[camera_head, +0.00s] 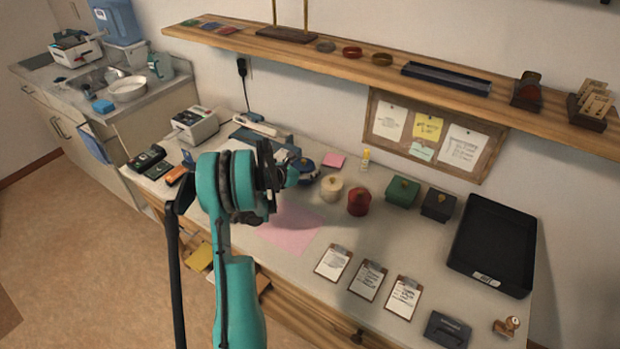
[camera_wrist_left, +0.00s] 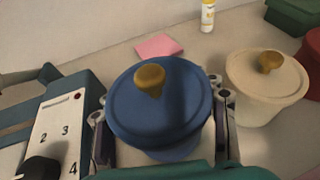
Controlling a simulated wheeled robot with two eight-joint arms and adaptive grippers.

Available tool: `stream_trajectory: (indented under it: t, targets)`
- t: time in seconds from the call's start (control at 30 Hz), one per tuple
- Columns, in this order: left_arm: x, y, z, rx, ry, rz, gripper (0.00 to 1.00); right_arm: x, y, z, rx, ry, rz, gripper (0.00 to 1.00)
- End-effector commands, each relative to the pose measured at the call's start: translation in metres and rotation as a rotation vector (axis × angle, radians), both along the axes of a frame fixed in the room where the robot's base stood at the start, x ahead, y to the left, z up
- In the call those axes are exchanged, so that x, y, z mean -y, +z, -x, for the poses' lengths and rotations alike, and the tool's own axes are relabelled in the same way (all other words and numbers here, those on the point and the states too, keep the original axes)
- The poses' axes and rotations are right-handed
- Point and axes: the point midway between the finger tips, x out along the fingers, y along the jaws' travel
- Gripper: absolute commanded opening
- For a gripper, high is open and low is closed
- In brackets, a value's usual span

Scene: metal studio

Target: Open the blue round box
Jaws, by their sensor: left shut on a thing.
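The blue round box (camera_wrist_left: 160,105) with a brass knob (camera_wrist_left: 149,78) on its lid fills the middle of the left wrist view. In the head view a small part of the blue round box (camera_head: 309,168) shows past my teal arm. My left gripper (camera_wrist_left: 159,112) has one finger on each side of the box and is shut on it. The lid sits over the body, whose lower side shows below the rim. Whether the fingers press on the lid rim or the body is hidden. My right gripper is in neither view.
A cream round box (camera_head: 331,187) stands close to the right, then a red round box (camera_head: 359,201), a green box (camera_head: 402,192) and a dark box (camera_head: 438,204). A label printer-like device (camera_wrist_left: 62,130) is close on the left. A pink note (camera_head: 334,161) lies behind.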

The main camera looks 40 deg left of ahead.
Motion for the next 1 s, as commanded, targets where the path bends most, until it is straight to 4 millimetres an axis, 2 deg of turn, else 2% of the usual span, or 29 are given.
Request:
stream_trajectory:
  t: [0.1,0.2,0.57,0.6,0.67,1.0]
  targets:
    - [0.000,-0.021,0.000,0.000,0.000,0.000,0.01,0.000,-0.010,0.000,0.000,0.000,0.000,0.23]
    - [0.000,-0.031,0.000,0.000,0.000,0.000,0.01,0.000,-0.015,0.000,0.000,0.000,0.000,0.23]
    - [0.000,-0.033,0.000,0.000,0.000,0.000,0.01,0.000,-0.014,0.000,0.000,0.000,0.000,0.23]
    - [0.000,-0.032,0.000,0.000,0.000,0.000,0.61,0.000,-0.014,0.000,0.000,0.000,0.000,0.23]
    - [0.000,-0.032,0.000,0.000,0.000,0.000,0.77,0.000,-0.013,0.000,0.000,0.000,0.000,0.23]
    - [0.000,-0.030,0.000,0.000,0.000,0.000,0.78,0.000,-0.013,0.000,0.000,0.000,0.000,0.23]
